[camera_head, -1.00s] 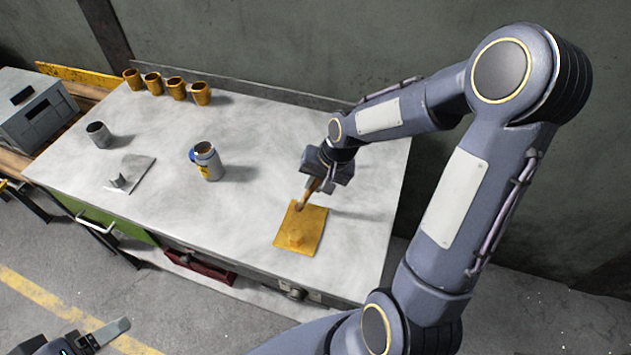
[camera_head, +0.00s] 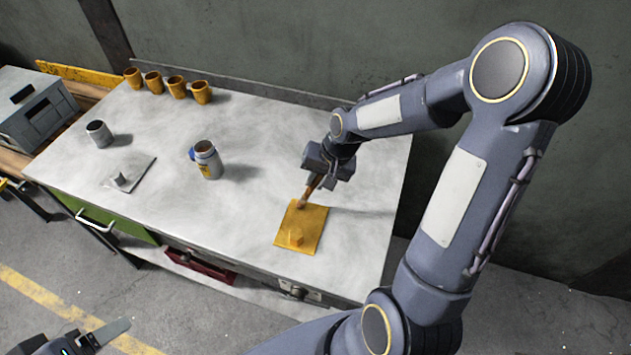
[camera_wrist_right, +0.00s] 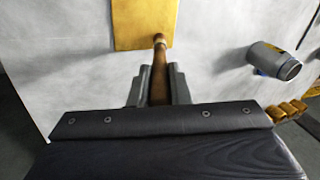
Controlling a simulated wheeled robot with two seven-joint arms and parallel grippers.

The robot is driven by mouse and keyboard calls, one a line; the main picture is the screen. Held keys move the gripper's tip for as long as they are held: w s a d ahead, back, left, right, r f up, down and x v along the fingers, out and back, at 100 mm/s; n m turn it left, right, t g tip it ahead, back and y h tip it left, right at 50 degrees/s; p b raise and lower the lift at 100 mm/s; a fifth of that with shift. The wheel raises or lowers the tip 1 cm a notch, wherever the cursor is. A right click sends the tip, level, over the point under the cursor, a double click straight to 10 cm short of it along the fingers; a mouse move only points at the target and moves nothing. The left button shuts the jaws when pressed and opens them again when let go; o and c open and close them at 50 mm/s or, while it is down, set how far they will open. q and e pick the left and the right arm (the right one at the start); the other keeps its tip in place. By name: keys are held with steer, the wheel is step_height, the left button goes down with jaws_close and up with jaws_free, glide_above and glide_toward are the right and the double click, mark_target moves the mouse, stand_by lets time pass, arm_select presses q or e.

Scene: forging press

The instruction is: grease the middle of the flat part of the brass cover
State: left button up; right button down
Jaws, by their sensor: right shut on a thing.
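The brass cover (camera_head: 312,221) lies on the grey bench top, a flat yellow plate with a small raised knob near its front edge. It also shows at the top of the right wrist view (camera_wrist_right: 143,22). My right gripper (camera_head: 318,182) is shut on a brush (camera_wrist_right: 159,72) with a brown wooden handle. The brush points down, its tip at the far part of the cover's flat area; I cannot tell whether it touches. My left gripper (camera_head: 103,332) is at the lower left, away from the bench; its jaw state is unclear.
A can with a blue and yellow label (camera_head: 207,162) stands mid-bench. A grey cup (camera_head: 99,134) and a grey plate with a knob (camera_head: 134,168) are at the left. Several brass cups (camera_head: 177,88) line the back edge. The bench (camera_head: 255,125) between is clear.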

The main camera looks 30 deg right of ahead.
steer(key=shift+s+a, duration=0.6)
steer(key=shift+w, duration=0.1)
steer(key=shift+w+d, duration=0.55)
steer(key=shift+d, duration=0.1)
steer(key=shift+s+a+b, duration=0.3)
steer(key=shift+a+b, duration=0.05)
stand_by(0.4)
